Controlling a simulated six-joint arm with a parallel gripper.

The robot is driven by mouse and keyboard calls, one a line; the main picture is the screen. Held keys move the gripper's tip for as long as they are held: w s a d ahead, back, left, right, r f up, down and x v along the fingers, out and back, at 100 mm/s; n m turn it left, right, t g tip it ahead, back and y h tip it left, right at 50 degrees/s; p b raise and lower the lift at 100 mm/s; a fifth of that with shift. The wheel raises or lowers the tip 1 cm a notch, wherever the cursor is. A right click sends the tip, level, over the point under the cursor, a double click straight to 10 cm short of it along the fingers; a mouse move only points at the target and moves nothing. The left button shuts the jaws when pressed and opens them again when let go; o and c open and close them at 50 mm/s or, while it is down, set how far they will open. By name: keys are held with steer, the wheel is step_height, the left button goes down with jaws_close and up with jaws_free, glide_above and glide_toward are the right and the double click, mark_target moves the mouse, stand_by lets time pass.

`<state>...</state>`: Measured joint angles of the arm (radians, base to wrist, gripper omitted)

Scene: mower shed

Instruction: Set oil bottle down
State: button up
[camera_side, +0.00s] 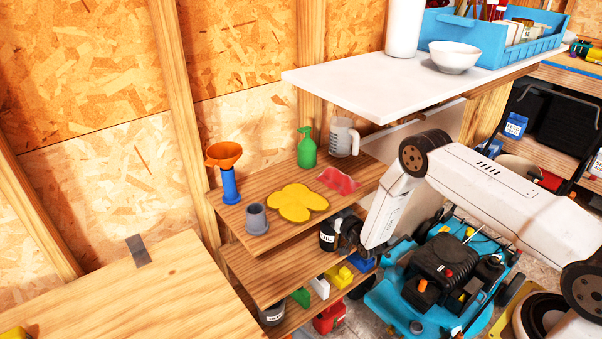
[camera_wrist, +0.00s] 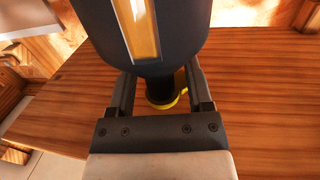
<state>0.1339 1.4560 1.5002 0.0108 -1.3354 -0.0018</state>
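The oil bottle is dark with a white label (camera_side: 328,238). It is upright at the middle shelf (camera_side: 270,276), near its right end and beneath the top shelf. In the wrist view the bottle (camera_wrist: 165,30) fills the top middle, with a yellow stripe on its body and a yellow ring at its narrow end. My gripper (camera_side: 346,232) is at the bottle's right side. In the wrist view the fingers (camera_wrist: 160,88) lie on both sides of the bottle and look shut on it. The fingertips are hidden behind the body. I cannot tell whether its base touches the shelf.
The top shelf (camera_side: 240,203) holds an orange funnel (camera_side: 223,155), grey cup (camera_side: 257,219), yellow cloth (camera_side: 297,203), green spray bottle (camera_side: 307,150), clear jug (camera_side: 343,138) and red item (camera_side: 339,180). A blue mower (camera_side: 430,285) stands below my arm. The middle shelf's left part looks clear.

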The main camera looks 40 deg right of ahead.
steer(key=shift+r, duration=0.2)
stand_by(0.3)
steer(key=s+a, duration=0.1)
steer(key=s, duration=1.1)
steer(key=shift+a+r, duration=0.3)
steer(key=shift+a, duration=0.05)
